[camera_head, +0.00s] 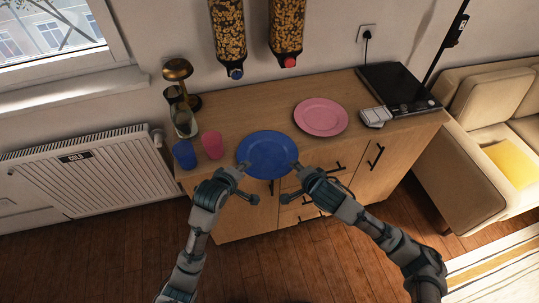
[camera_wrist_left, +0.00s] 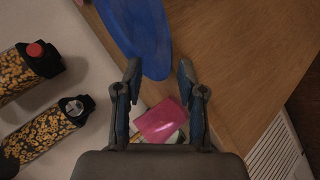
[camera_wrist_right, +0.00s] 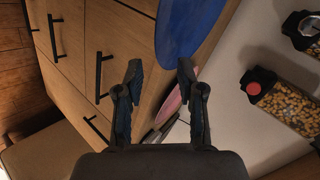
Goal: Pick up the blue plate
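The blue plate (camera_head: 267,153) lies at the front of the wooden cabinet top, its near part reaching past the front edge in the head view. My left gripper (camera_head: 247,183) is open at the plate's near left rim. My right gripper (camera_head: 290,184) is open at its near right rim. In the left wrist view the plate (camera_wrist_left: 145,35) has its edge near the open fingertips (camera_wrist_left: 158,72). In the right wrist view the plate (camera_wrist_right: 183,28) also comes close to the open fingertips (camera_wrist_right: 159,70). I cannot tell whether any finger touches it.
A pink plate (camera_head: 320,117) lies behind right. A blue cup (camera_head: 184,154) and a pink cup (camera_head: 212,145) stand left, near a glass jug (camera_head: 184,122). A black hob (camera_head: 398,88) is at right. Cabinet handles (camera_head: 375,156) face my arms. A radiator (camera_head: 95,173) stands left.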

